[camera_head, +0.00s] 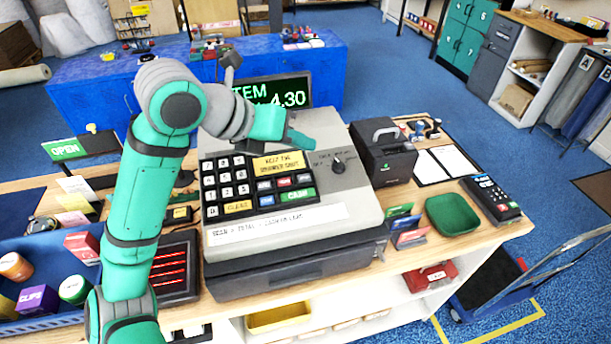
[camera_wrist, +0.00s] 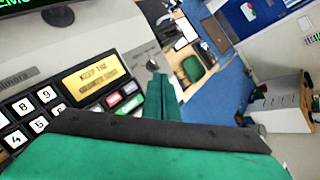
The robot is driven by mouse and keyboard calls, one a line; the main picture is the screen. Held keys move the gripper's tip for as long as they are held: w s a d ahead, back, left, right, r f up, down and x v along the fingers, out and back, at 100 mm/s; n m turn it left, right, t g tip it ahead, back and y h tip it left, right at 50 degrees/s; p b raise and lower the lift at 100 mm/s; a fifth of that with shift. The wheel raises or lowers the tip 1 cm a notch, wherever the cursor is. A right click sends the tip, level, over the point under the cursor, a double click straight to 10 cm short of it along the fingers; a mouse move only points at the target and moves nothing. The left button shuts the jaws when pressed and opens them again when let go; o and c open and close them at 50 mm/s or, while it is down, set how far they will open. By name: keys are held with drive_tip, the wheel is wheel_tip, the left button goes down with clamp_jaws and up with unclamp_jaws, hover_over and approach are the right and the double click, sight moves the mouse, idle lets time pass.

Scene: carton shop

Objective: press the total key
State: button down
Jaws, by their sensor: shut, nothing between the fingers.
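The cash register (camera_head: 345,205) stands on the counter, with a dark keypad on its sloped top. Its coloured keys include a blue key (camera_head: 267,200), a red key (camera_head: 284,181) and a green key (camera_head: 297,194) that seems to read CASH. The total label is too small to read. The display (camera_head: 285,95) shows ITEM and 4.30. My gripper (camera_head: 300,140) is shut and empty, above the register's upper part, behind the coloured keys and apart from them. In the wrist view, my gripper (camera_wrist: 165,88) points past the right side of the keypad and its yellow note (camera_wrist: 95,78).
A black dial (camera_head: 338,163) is on the register's right. A dark box with a handle (camera_head: 383,150), a green tray (camera_head: 453,214) and a card terminal (camera_head: 490,198) stand further right. A blue crate (camera_head: 40,318) is at the left.

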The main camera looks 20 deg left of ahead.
approach(310, 176)
drive_tip(key=shift+w+d+f, duration=0.55)
drive_tip(key=shift+w+d, duration=0.1)
drive_tip(key=shift+w, duration=0.25)
drive_tip(key=shift+w+d+f, duration=0.5)
drive_tip(key=shift+w+d, duration=0.2)
drive_tip(key=shift+w, duration=0.15)
drive_tip(key=shift+f, duration=0.1)
idle(1.0)
drive_tip(key=shift+w+f, duration=0.1)
drive_tip(key=shift+f, duration=0.2)
drive_tip(key=shift+f, duration=0.7)
idle(1.0)
drive_tip(key=shift+r, duration=0.1)
